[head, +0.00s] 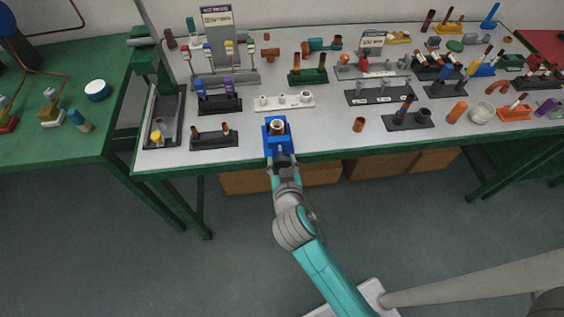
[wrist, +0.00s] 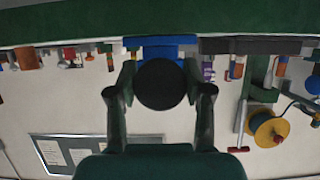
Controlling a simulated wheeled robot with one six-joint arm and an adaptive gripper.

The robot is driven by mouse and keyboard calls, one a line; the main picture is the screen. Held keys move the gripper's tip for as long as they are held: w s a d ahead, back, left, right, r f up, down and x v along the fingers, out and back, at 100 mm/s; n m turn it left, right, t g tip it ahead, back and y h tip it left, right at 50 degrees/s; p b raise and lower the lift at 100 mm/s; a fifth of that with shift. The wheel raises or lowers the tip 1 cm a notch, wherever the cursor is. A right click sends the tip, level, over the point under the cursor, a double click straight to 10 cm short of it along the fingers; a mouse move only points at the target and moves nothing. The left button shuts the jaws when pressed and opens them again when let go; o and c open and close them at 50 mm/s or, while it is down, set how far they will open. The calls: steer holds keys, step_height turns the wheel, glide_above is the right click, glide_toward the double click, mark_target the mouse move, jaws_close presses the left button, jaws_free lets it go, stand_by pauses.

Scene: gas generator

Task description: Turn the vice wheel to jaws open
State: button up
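The blue vice (head: 271,131) sits at the front edge of the white-topped bench, with a short light cylinder (head: 278,127) in its top. The vice also shows as a blue band (wrist: 160,41) in the wrist view. Its wheel appears there as a dark round disc (wrist: 160,84). My gripper (head: 283,161) is in front of the vice at the bench edge. In the wrist view my gripper (wrist: 160,78) is open, with one finger on each side of the wheel. Small gaps seem to show beside the wheel; contact cannot be told. The jaws' opening is not clear.
A white block with several holes (head: 286,101) stands behind the vice. A dark rack (head: 214,141) is to its left and an orange-brown cylinder (head: 359,125) to its right. Cardboard boxes (head: 310,174) are under the bench. The floor in front is clear.

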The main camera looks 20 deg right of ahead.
steer(key=c, duration=0.4)
steer(key=n+h, duration=0.2)
steer(key=n, duration=0.1)
steer(key=shift+g, duration=0.4)
steer(key=shift+d+n+h, duration=0.1)
steer(key=shift+n+h, duration=0.9)
steer(key=shift+n, duration=0.5)
steer(key=o, duration=1.2)
steer(key=shift+c, duration=0.2)
steer(key=shift+s, duration=0.1)
